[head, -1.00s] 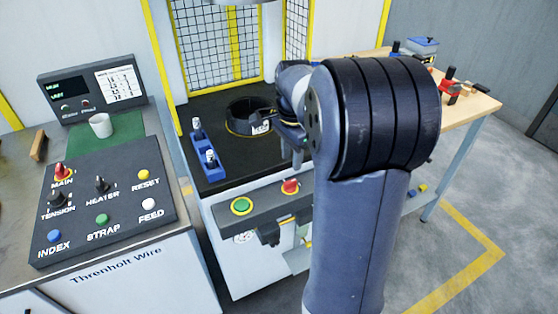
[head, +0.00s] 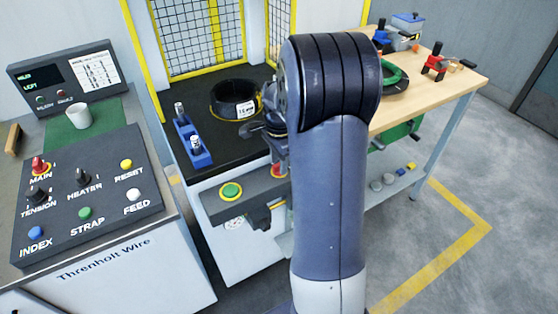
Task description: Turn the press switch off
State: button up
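The press's front panel (head: 212,204) carries a green button (head: 231,191) with a yellow ring and, to its right, a red control (head: 277,170). The red control is partly covered by my arm, so its setting does not show. My gripper (head: 262,131) is a dark shape left of my upper arm, above the front edge of the press bed and near the red control. Its fingers are mostly hidden, and I cannot tell whether it is open or touches anything. A black coil (head: 228,108) with a white label lies on the dark press bed behind it.
A blue holder (head: 192,142) with two upright pins stands on the bed's left side. The control console (head: 105,205) with labelled knobs and a white cup (head: 79,116) are at left. Yellow-framed mesh stands behind.

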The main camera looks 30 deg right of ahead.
jog(key=shift+c, duration=0.2)
grip_shut()
dwell(0.5)
jog(key=n+p, duration=0.1)
jog(key=n, duration=0.3)
jog(key=shift+n, duration=0.4)
jog(key=n+p, duration=0.1)
jog(key=n, duration=0.3)
jog(key=shift+n, duration=0.3)
jog(key=n, duration=0.4)
jog(key=shift+p, duration=0.4)
jog(key=shift+n, duration=2.2)
